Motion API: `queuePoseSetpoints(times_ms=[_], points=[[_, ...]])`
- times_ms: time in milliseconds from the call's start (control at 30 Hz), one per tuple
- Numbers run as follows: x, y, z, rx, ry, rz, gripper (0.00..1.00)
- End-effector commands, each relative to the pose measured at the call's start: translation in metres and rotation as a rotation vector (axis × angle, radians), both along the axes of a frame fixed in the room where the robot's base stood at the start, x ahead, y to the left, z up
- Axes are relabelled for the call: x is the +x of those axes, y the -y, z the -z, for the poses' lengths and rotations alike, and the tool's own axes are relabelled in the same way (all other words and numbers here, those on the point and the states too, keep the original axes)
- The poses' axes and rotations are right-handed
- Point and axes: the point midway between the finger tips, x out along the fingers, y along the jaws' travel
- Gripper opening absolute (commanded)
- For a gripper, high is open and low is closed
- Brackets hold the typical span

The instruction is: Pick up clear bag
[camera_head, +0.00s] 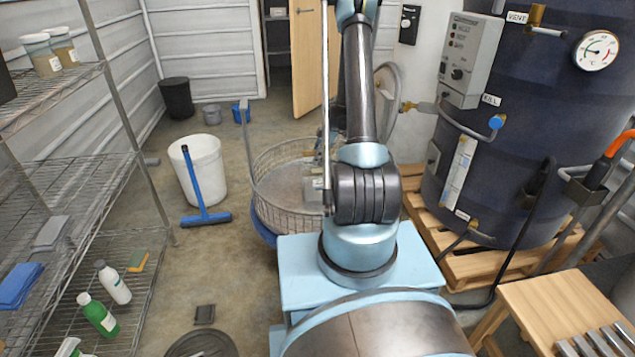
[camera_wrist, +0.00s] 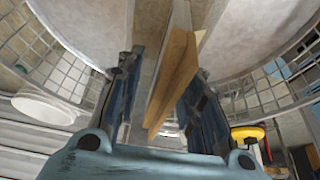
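I cannot make out a clear bag for certain in either view. My gripper (camera_wrist: 160,100) shows in the wrist view with its two dark blue fingers spread apart and a gap between them. A tan, board-like surface (camera_wrist: 175,85) shows in that gap; I cannot tell whether it is near or far behind the fingers. Pale grey surfaces and wire mesh (camera_wrist: 50,55) lie on both sides of the fingers. In the head view my arm reaches out over the right side of a round wire basket (camera_head: 275,158), and the arm hides most of the gripper there.
A white bucket (camera_head: 206,165) with a blue squeegee (camera_head: 195,180) stands left of the basket. A wire shelf (camera_head: 90,185) is at left. A dark tank (camera_head: 560,110) stands on a pallet at right, near a wooden bench (camera_head: 560,300).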

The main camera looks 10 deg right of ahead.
Motion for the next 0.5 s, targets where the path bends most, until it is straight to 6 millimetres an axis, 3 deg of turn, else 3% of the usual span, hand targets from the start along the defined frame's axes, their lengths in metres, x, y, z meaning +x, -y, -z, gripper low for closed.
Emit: queuePoseSetpoints(times_ms=[300, 467, 500], points=[[-0.0001, 0.0, 0.0008, 0.0, 0.0, 0.0, 0.35], [-0.0001, 0.0, 0.0007, 0.0, 0.0, 0.0, 0.01], [-0.0001, 0.0, 0.0007, 0.0, 0.0, 0.0, 0.0]])
